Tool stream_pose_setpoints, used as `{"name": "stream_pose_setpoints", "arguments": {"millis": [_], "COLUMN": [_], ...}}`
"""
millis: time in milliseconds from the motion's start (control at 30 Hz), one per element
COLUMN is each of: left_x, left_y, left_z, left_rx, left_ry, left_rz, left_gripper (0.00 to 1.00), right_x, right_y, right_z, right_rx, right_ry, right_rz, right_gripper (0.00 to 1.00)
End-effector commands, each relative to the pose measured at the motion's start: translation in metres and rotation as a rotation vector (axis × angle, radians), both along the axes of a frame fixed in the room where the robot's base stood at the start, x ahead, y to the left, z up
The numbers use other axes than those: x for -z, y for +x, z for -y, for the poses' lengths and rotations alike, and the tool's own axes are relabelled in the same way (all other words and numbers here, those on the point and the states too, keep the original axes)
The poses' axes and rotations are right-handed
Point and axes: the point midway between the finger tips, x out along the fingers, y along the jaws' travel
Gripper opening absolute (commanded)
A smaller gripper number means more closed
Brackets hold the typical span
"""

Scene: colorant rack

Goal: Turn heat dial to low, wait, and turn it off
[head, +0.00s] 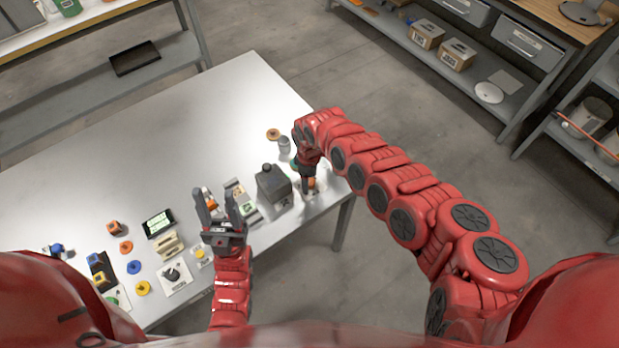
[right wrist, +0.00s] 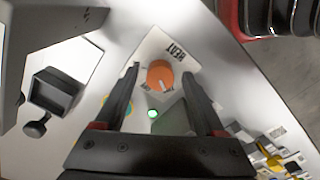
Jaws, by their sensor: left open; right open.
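The heat dial (right wrist: 160,75) is an orange round knob with a white mark on a white plate (right wrist: 178,48) lettered HEAT, in the right wrist view. A green light (right wrist: 152,113) shows near it. In the head view the orange dial (head: 311,184) is at the table's right edge, partly hidden by my right gripper. My right gripper (right wrist: 160,72) is open and points down over the dial, one finger to each side; I cannot tell whether they touch it. The setting is not readable. My left gripper (head: 214,192) is open and empty above the table's front part.
A grey box with a dark knob (head: 272,184) stands left of the dial. A black display with green text (head: 159,222), a plate with a black dial (head: 176,276) and several coloured rings lie further left. The table's back (head: 190,110) is clear.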

Motion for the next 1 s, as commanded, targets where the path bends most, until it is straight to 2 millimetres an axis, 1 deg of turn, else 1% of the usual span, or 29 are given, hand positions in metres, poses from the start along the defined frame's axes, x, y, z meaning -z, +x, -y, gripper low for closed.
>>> {"name": "stream_pose_setpoints", "arguments": {"millis": [67, 100, 167, 200, 367, 400, 500, 767, 1000], "left_x": [0.0000, 0.0000, 0.0000, 0.0000, 0.0000, 0.0000, 0.0000, -0.0005, -0.0035], "left_y": [0.0000, -0.0001, 0.0000, 0.0000, 0.0000, 0.0000, 0.0000, 0.0000, 0.0001], "left_z": [0.0000, 0.0000, 0.0000, 0.0000, 0.0000, 0.0000, 0.0000, 0.0000, 0.0000], "left_rx": [0.000, 0.000, 0.000, 0.000, 0.000, 0.000, 0.000, 0.000, 0.000], "left_ry": [0.000, 0.000, 0.000, 0.000, 0.000, 0.000, 0.000, 0.000, 0.000], "left_rz": [0.000, 0.000, 0.000, 0.000, 0.000, 0.000, 0.000, 0.000, 0.000], "left_gripper": [0.50, 0.50, 0.50, 0.50, 0.50, 0.50, 0.50, 0.50, 0.50], "right_x": [-0.0002, -0.0002, -0.0003, -0.0003, -0.0004, -0.0004, -0.0004, -0.0008, -0.0016], "right_y": [0.0001, 0.0000, 0.0001, 0.0001, 0.0002, 0.0001, 0.0001, 0.0001, 0.0002], "right_z": [-0.0001, -0.0001, -0.0001, -0.0002, -0.0002, -0.0002, -0.0002, -0.0004, -0.0011], "right_rx": [0.000, 0.000, 0.000, 0.000, 0.000, 0.000, 0.000, 0.010, 0.098], "right_ry": [0.000, 0.000, 0.000, 0.000, 0.000, 0.000, 0.000, 0.001, 0.001], "right_rz": [0.000, 0.000, 0.000, 0.000, 0.000, 0.000, 0.000, 0.000, 0.000], "right_gripper": [0.72, 0.70, 0.59, 0.52, 0.23, 0.16, 0.00, 0.00, 0.00]}}
